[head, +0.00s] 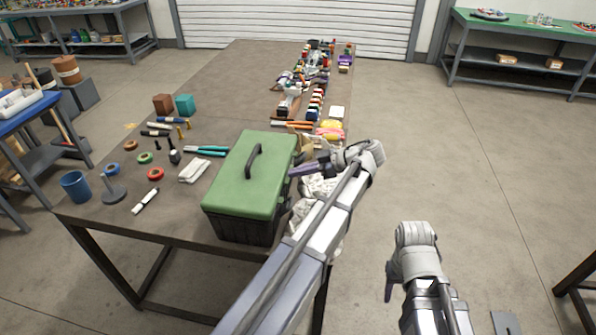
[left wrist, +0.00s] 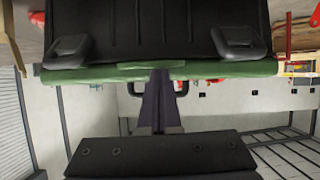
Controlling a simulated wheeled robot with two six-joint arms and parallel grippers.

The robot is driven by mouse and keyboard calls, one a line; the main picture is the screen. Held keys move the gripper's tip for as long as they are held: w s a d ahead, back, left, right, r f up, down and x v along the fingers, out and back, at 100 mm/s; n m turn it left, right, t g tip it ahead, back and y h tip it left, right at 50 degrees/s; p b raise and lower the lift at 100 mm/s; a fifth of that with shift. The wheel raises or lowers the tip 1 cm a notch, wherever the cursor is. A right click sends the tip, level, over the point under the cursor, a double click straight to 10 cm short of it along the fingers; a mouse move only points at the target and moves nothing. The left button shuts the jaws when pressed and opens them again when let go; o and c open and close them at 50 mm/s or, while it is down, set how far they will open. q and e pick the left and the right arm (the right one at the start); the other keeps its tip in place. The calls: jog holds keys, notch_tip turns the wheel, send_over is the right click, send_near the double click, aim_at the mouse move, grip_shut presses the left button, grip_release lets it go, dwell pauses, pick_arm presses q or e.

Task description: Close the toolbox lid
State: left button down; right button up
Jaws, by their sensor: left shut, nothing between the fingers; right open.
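The toolbox (head: 250,180) stands upright on the workbench, with a green lid and a black body. The lid lies flat on the body, with its dark carry handle (head: 253,161) on top. My left gripper (head: 300,170) is shut and empty at the toolbox's right side, close to the lid's edge. In the left wrist view, its fingers (left wrist: 161,95) reach up to the green lid rim (left wrist: 90,74), below two black latches (left wrist: 235,40) on the body. Whether they touch is unclear. My right gripper (head: 390,280) is open and empty over the floor, right of the bench.
The workbench (head: 225,90) holds tape rolls, a blue cup (head: 75,186), pliers (head: 207,151) and a folded cloth (head: 194,170) left of the toolbox. White crumpled cloth (head: 318,187) lies right of it. Several small items crowd the bench's far right edge.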

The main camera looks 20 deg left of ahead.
pick_arm(q)
jog(key=p+v, duration=0.3)
jog(key=v, duration=0.4)
jog(key=shift+d, duration=0.4)
jog(key=shift+r, duration=0.1)
